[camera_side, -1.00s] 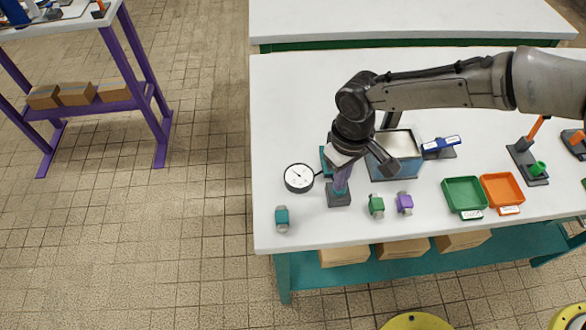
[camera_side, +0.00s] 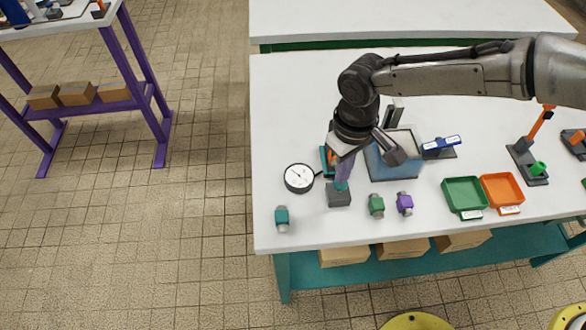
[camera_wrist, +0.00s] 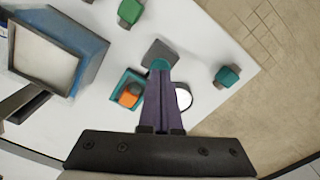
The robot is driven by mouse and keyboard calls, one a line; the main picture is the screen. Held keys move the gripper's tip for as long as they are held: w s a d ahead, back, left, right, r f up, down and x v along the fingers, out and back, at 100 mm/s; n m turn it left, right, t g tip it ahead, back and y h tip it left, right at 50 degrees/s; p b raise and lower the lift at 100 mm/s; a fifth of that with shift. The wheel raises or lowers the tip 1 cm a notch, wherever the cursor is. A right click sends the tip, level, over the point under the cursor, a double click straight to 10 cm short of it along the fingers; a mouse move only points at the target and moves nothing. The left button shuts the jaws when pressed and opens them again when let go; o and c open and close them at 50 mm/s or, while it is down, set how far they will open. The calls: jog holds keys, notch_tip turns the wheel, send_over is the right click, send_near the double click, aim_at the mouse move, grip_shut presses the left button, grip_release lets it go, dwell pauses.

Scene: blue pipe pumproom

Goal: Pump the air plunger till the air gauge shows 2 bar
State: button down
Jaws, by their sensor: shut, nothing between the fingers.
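The air plunger is a dark grey block (camera_side: 339,199) with a teal cap (camera_side: 341,186) standing up from its top. The block also shows in the wrist view (camera_wrist: 158,50), with the teal cap (camera_wrist: 160,64) at the fingertips. My gripper (camera_side: 343,178) is shut and empty, its purple fingers together and pointing down over the cap. I cannot tell whether the fingertips touch it. The round white air gauge (camera_side: 299,178) lies just left of the plunger, its needle too small to read. In the wrist view the fingers partly hide the gauge (camera_wrist: 184,98).
A teal tray with an orange piece (camera_wrist: 129,95) sits close beside the fingers. A blue open box (camera_side: 392,158) stands right behind my gripper. Teal (camera_side: 282,218), green (camera_side: 376,205) and purple (camera_side: 404,203) small pieces stand near the front edge. Green and orange trays are farther right.

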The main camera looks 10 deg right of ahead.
jog(key=shift+r, duration=2.55)
